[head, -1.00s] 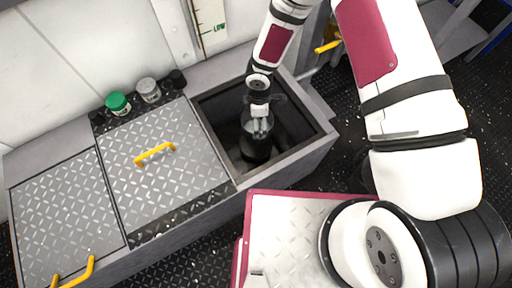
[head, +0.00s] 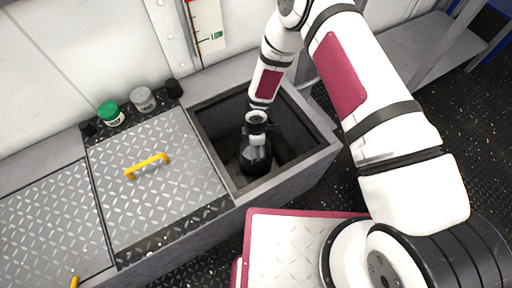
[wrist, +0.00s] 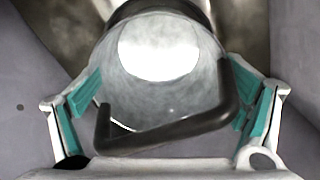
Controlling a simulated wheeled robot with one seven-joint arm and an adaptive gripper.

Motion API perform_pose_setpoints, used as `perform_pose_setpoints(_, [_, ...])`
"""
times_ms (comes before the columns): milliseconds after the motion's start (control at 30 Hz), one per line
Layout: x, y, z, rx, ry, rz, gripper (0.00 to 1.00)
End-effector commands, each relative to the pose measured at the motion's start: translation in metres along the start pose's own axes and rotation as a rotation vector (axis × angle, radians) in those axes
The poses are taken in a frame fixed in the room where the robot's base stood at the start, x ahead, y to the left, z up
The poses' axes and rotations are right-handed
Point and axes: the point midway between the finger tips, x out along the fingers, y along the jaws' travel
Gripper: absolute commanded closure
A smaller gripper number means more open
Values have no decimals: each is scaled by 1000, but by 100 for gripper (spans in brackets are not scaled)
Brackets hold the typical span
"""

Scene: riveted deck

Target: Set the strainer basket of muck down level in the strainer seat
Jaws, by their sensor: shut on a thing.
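My gripper (head: 257,140) is down inside the open compartment (head: 212,152) of the deck box. In the wrist view, its teal-padded fingers (wrist: 165,115) are either side of a dark, bent bail handle (wrist: 170,132). The handle belongs to the strainer basket, a grey round-walled vessel (wrist: 150,92) with a bright, pale round area inside it. In the head view, the basket (head: 255,160) shows as a dark rounded shape below my gripper. The handle looks tilted in the wrist view. The strainer seat is not clearly visible, and I cannot tell whether the basket touches it. Muck cannot be made out.
A closed diamond-plate lid (head: 160,195) with a yellow handle (head: 147,166) lies left of the opening. A green-capped jar (head: 110,113) and a grey-capped jar (head: 143,99) stand along the back edge. A level gauge (head: 207,28) is on the wall behind. The compartment walls closely surround my gripper.

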Motion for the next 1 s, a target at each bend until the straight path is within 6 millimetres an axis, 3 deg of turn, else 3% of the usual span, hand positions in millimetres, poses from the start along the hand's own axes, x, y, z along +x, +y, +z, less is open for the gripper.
perform_pose_setpoints(267, [2,0,0,0,1,1,48])
perform_pose_setpoints(300, [2,0,0,0,0,0,5])
perform_pose_setpoints(333, [2,0,0,0,0,0,0])
perform_pose_setpoints(800, [-3,0,0,0,0,0,0])
perform_pose_setpoints(1000, [-38,1,0,1,1,2,0])
